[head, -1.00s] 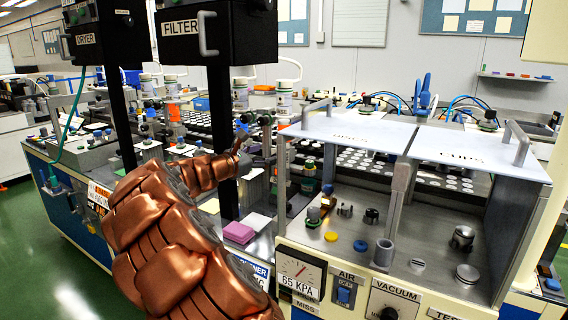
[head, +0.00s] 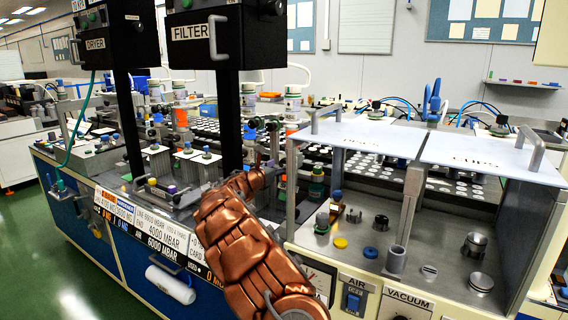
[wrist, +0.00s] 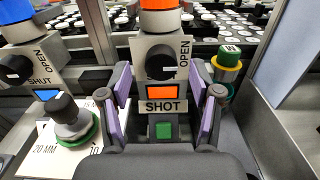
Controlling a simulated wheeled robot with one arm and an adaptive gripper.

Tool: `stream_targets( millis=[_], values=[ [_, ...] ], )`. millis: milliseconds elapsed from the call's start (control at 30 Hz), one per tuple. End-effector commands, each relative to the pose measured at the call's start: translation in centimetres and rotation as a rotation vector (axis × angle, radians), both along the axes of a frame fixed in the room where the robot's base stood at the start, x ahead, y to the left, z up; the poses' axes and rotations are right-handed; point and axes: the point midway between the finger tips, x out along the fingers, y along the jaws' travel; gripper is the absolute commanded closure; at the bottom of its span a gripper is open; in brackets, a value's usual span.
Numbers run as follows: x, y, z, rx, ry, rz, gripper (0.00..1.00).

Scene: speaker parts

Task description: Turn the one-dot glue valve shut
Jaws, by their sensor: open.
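In the wrist view a black round valve knob (wrist: 161,62) sits on a grey post under an orange collar. OPEN is written to its right; an orange square and a SHOT plate (wrist: 166,106) are below. A second valve knob (wrist: 14,69) at the left edge has OPEN and SHUT lettering and a blue square below. I cannot make out dots on either. My gripper (wrist: 164,74) is open, its purple-padded fingers on either side of the SHOT post with nothing held. In the head view my gripper (head: 270,152) is small and partly hidden among the bench parts.
A black-capped knob on a green ring (wrist: 72,120) stands left of my fingers. A green-topped yellow part (wrist: 229,58) stands close right. A green button (wrist: 163,131) is below the SHOT plate. The FILTER box (head: 212,35) and its black post stand left of my arm.

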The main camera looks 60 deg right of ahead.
Motion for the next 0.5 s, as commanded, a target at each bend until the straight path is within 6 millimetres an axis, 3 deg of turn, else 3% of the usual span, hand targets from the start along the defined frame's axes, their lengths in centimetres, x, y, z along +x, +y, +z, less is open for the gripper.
stream_targets(
  millis=[200,500],
  values=[
    [0.0,-2.1,-0.1,0.003,-0.001,-0.001,0.36],
    [0.0,-3.3,0.0,0.0,0.0,-0.003,0.36]
  ],
)
